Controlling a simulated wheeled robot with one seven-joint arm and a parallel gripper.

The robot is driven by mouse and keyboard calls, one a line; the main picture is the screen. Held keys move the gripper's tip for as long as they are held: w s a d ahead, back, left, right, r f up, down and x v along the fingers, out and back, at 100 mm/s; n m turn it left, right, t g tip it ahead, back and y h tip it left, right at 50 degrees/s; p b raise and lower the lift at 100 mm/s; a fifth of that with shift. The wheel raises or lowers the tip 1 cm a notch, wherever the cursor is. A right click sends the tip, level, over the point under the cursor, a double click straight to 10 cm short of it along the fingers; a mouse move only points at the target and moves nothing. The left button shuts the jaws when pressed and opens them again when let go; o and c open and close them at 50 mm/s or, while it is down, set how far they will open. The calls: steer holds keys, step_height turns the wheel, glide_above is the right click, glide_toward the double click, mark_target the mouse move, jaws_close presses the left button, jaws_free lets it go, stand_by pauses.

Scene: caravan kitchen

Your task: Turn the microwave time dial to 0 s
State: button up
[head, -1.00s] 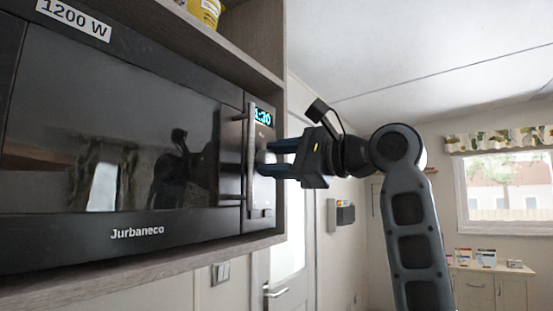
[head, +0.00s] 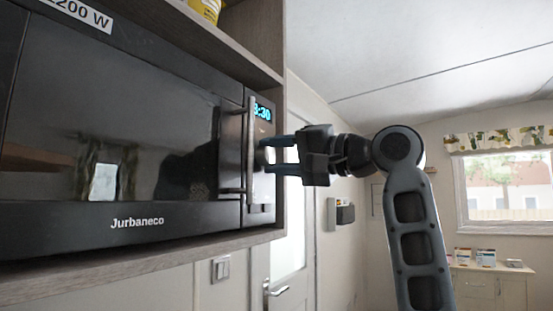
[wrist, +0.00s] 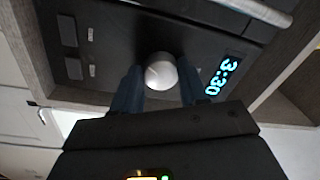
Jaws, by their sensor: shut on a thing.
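The black microwave (head: 137,223) sits in a wooden shelf at the left of the head view. Its blue display (head: 262,112) reads 3:30, and the wrist view shows the same digits (wrist: 223,76). The time dial is a round silver knob (wrist: 161,71) on the control panel, below the display. My gripper (head: 272,155) comes from the right and is shut on the dial, with one blue finger on each side of it. In the head view the fingers partly hide the dial.
The long vertical door handle (head: 250,150) stands just left of the dial. The shelf's side wall (head: 281,100) is close on the right of the panel. Buttons (wrist: 74,68) lie further along the panel. The room right of the shelf is open.

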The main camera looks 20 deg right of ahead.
steer(key=n, duration=0.2)
steer(key=n+b, duration=0.1)
steer(key=n, duration=0.3)
steer(key=shift+f+g+b, duration=0.3)
steer(key=shift+b, duration=0.1)
steer(key=n+b, duration=0.1)
steer(key=n, duration=0.4)
steer(key=shift+w+d+n+g+y+b, duration=0.1)
steer(key=shift+n+g+y+b, duration=0.2)
steer(key=shift+n+g+b, duration=0.1)
steer(key=n+b, duration=0.1)
steer(key=n, duration=0.4)
steer(key=shift+d+r+n+b, duration=0.1)
steer(key=shift+n+b, duration=0.2)
steer(key=shift+b, duration=0.05)
steer(key=n+b, duration=0.1)
steer(key=n, duration=0.3)
steer(key=shift+r, duration=0.1)
steer(key=n, duration=0.5)
steer(key=shift+w+r+n+h+b, duration=0.1)
steer(key=shift+n+h+b, duration=0.3)
steer(key=n, duration=0.5)
steer(key=shift+r+b, duration=0.1)
steer(key=shift+b, duration=0.2)
steer(key=n+h, duration=0.1)
steer(key=n, duration=0.4)
steer(key=shift+r, duration=0.1)
steer(key=n, duration=0.4)
steer(key=shift+n, duration=0.4)
